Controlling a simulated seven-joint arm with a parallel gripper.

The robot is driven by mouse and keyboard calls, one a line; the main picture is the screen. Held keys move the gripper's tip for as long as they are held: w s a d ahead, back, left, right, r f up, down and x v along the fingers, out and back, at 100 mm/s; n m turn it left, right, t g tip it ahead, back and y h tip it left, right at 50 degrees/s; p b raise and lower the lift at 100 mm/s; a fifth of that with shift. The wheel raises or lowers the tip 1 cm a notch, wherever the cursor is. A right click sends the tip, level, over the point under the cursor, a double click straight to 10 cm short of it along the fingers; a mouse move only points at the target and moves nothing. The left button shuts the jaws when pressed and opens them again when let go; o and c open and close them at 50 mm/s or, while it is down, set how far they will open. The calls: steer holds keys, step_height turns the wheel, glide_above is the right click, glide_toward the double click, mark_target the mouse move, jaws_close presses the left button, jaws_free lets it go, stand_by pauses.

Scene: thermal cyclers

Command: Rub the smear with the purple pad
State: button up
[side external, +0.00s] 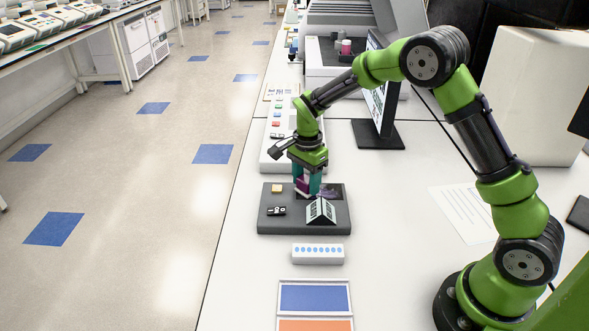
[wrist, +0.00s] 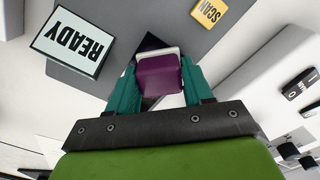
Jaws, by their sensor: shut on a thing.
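The purple pad (wrist: 160,76), with a white layer along its far side, is between the teal fingers of my gripper (side external: 307,183) in the wrist view. The fingers are shut on it. In the side external view the pad (side external: 302,186) shows low over the dark grey board (side external: 295,225). A black panel (side external: 334,188) lies on the board just right of the fingers, with a faint purplish patch that may be the smear. The pad and fingers hide part of this panel, and I cannot tell whether the pad touches it.
A tented READY sign (side external: 321,211) stands close in front of the gripper. A yellow SCAN block (side external: 277,188) and a small black device (side external: 276,210) sit on the board's left. A white strip (side external: 318,253) lies in front, a button panel (side external: 270,150) behind, a monitor (side external: 378,100) at the back right.

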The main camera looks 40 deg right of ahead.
mark_target(340, 192)
steer(key=shift+s+d, duration=3)
steer(key=shift+w+a, duration=3.7)
steer(key=shift+a, duration=0.1)
steer(key=shift+s+d, duration=3.85)
step_height(340, 192, up, 8)
